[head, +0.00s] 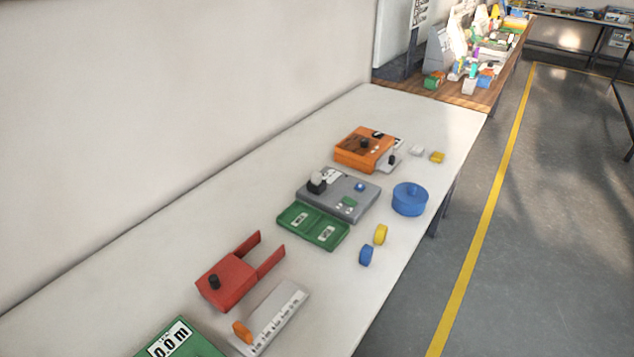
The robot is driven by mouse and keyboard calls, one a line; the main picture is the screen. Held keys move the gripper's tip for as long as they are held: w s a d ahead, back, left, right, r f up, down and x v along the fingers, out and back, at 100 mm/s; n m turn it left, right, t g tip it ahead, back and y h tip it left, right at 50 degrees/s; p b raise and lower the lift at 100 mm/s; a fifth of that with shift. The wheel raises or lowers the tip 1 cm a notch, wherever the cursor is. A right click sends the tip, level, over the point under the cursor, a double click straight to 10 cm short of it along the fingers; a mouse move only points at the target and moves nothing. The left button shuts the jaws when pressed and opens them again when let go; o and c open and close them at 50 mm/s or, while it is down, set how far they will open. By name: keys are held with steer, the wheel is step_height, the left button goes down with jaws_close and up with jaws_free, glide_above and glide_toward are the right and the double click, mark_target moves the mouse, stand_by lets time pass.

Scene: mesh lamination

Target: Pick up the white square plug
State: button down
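A small white block (416,151), which looks like the white square plug, lies on the white table near its far right part. It sits just right of the orange box and left of a small yellow block (437,157), with a small gap between them. Its exact shape is too small to make out. My gripper is not in this view.
On the white table (140,262) stand an orange box (363,150), a grey box (337,195), a green tray (313,227), a blue round container (409,199), yellow and blue discs (366,255), and a red fork-shaped part (228,282). The right table edge is near the blocks.

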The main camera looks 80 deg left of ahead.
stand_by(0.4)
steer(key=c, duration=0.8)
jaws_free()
